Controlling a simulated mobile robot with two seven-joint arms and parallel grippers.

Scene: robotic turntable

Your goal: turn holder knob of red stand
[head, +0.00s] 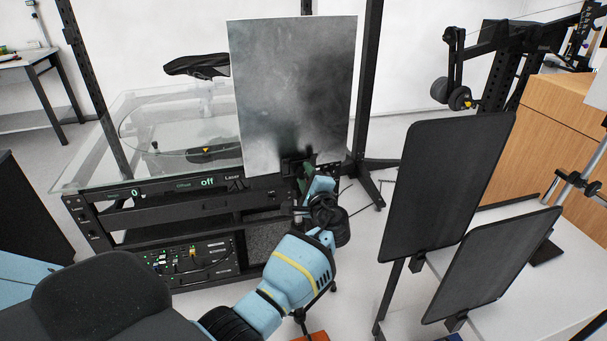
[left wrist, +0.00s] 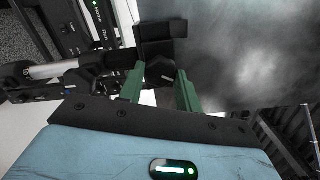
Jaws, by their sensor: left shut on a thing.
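A grey metallic panel (head: 293,95) stands upright in the middle of the head view, held at its lower edge by a black holder (head: 297,160). The black holder also shows in the left wrist view (left wrist: 160,32), by the panel (left wrist: 240,60). My left gripper (head: 307,182) is at the holder, just below the panel's lower right. In the left wrist view its green fingers (left wrist: 160,82) are shut on a small dark part of the holder, apparently the knob, mostly hidden. An orange-red piece (head: 310,336), perhaps the stand's foot, shows at the bottom edge. My right gripper is out of view.
A turntable with a glass top (head: 100,165) and a black control front stands left of the panel. Two dark panels (head: 445,185) (head: 495,265) stand at the right, near a white table (head: 545,305). A black post (head: 369,80) rises behind the grey panel.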

